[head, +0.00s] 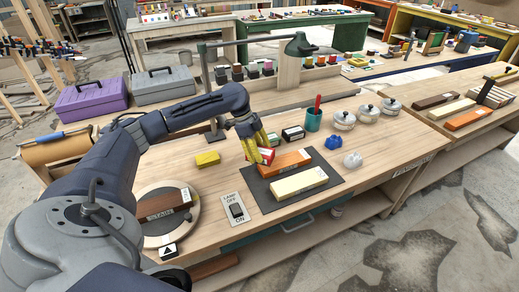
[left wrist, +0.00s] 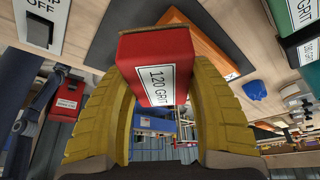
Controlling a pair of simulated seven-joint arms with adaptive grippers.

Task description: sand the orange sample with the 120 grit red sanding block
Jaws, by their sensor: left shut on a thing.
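The red sanding block (head: 265,156) is between the yellow fingers of my left gripper (head: 256,147). In the left wrist view the red block (left wrist: 157,68) shows a white "120 GRIT" label, and the fingers (left wrist: 160,110) press on both its sides. The orange sample (head: 288,162) lies flat on a dark mat (head: 258,185); it also shows behind the block in the left wrist view (left wrist: 208,48). The red block is at the sample's left end. I cannot tell whether they touch. My right gripper is not in view.
A cream sample (head: 299,183) lies in front of the orange one. A yellow block (head: 207,158), a lamp switch (head: 235,208), a round turntable (head: 152,238) with a dark sample, a green cup (head: 313,120), and blue (head: 333,142) and white (head: 352,160) lumps stand around the mat.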

